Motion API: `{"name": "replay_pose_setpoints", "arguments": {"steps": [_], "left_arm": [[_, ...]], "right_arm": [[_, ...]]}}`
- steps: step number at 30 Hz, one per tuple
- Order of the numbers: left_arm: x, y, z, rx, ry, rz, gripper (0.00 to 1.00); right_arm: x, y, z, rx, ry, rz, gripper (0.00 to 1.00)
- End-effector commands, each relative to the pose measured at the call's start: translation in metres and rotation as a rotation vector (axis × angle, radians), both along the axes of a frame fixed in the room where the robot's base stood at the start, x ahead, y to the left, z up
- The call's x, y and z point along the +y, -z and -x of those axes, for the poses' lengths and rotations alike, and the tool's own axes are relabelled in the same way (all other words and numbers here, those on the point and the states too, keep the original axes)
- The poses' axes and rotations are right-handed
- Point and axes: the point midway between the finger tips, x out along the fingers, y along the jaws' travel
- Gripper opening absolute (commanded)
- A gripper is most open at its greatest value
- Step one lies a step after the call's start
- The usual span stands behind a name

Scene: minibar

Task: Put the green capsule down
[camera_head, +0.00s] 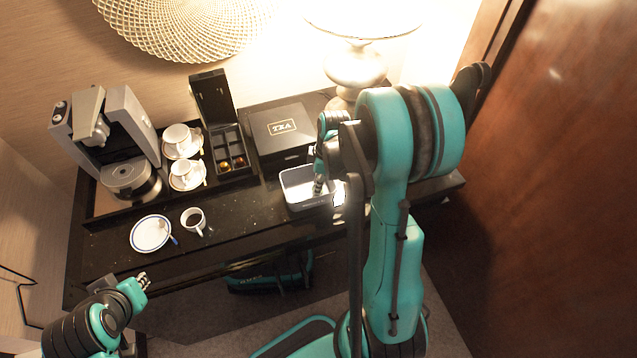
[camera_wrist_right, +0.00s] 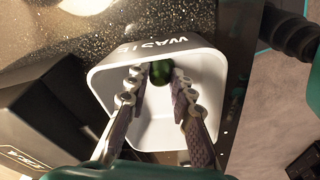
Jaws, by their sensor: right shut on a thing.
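The green capsule (camera_wrist_right: 161,72) shows in the right wrist view between the tips of my right gripper (camera_wrist_right: 158,90). The gripper is shut on it, and the capsule is over or inside the mouth of a white-lined waste bin (camera_wrist_right: 104,75) with lettering on its wall. In the head view the bin (camera_head: 297,176) stands on the dark counter, and my right gripper (camera_head: 318,187) reaches down into it; the capsule is hidden there. My left gripper (camera_head: 141,282) is in front of the counter at the lower left, holding nothing that I can see; its fingers are too small to judge.
A tea box (camera_head: 281,128) stands behind the bin. An open capsule box (camera_head: 229,146) holds capsules. A coffee machine (camera_head: 119,140), stacked cups (camera_head: 180,140), a plate (camera_head: 150,233) and a coffee cup (camera_head: 194,219) are further left. A lamp (camera_head: 355,66) stands behind.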

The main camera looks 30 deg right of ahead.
Motion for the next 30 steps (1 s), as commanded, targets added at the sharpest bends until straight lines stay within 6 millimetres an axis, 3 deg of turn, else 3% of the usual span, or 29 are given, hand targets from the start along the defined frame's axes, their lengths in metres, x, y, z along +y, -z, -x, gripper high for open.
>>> {"name": "replay_pose_setpoints", "arguments": {"steps": [6, 7, 9, 20, 23, 30], "left_arm": [[0.0, 0.005, 0.0, 0.0, 0.0, 0.0, 0.13], [0.0, 0.004, 0.0, 0.0, 0.0, 0.0, 0.13], [0.0, 0.003, 0.0, 0.0, 0.0, 0.0, 0.13], [0.0, -0.001, 0.0, 0.0, 0.0, 0.0, 0.13], [0.0, -0.005, 0.0, 0.0, 0.0, 0.0, 0.13], [0.0, -0.019, 0.0, 0.0, 0.0, 0.0, 0.13]], "right_arm": [[0.0, 0.005, 0.0, 0.0, 0.0, 0.0, 0.14], [0.0, 0.003, 0.0, 0.0, 0.0, 0.0, 0.3], [0.0, 0.003, 0.0, 0.0, 0.0, 0.0, 0.43], [0.0, -0.001, 0.0, 0.0, 0.0, 0.0, 0.43], [-0.002, -0.014, 0.001, 0.0, 0.0, 0.0, 0.43], [-0.007, -0.067, 0.007, 0.0, 0.001, 0.0, 0.43]]}}
